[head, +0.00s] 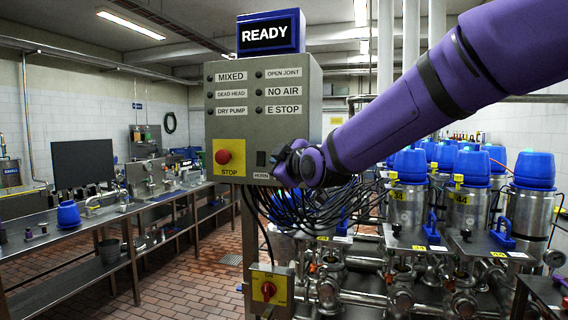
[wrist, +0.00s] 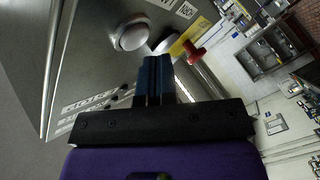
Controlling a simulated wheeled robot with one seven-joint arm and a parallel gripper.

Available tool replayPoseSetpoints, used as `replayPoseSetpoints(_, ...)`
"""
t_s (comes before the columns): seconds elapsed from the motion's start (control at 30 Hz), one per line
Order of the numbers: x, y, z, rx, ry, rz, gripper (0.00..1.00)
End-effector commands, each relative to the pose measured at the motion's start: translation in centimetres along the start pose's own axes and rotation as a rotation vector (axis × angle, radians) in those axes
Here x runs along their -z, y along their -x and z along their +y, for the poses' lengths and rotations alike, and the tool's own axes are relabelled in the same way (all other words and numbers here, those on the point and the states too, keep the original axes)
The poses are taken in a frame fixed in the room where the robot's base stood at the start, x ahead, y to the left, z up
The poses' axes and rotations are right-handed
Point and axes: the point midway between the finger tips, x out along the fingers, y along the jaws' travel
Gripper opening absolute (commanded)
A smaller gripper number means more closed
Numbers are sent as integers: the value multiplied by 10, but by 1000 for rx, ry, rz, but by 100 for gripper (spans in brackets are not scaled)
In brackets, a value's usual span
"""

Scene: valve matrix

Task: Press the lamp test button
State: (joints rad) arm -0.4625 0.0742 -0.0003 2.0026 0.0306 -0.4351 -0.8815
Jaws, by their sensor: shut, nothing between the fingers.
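The grey control panel (head: 235,125) stands ahead under a blue READY display. My gripper (head: 283,168) is at the panel's lower right corner, to the right of the HORN label (head: 261,175), and hides that corner in the head view. In the wrist view a pale round domed button (wrist: 131,34) sits on the panel face, beyond and left of the fingertips; no lamp test label is readable. My gripper's blue fingers (wrist: 154,62) are shut and empty. A gap to the button shows in the picture, but its depth is unclear.
A red STOP button (head: 223,156) on a yellow plate is left of my gripper; it also shows in the wrist view (wrist: 194,53). A red rotary switch (head: 268,290) sits below. Cables hang under the panel, with valves and blue-topped actuators (head: 469,168) to the right.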

Motion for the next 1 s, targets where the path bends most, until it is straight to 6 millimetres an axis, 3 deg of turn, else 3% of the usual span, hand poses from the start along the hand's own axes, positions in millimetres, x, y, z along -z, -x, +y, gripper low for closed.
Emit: replayPoseSetpoints(1.0, -4, -6, 4, 0, 1, 0, 0)
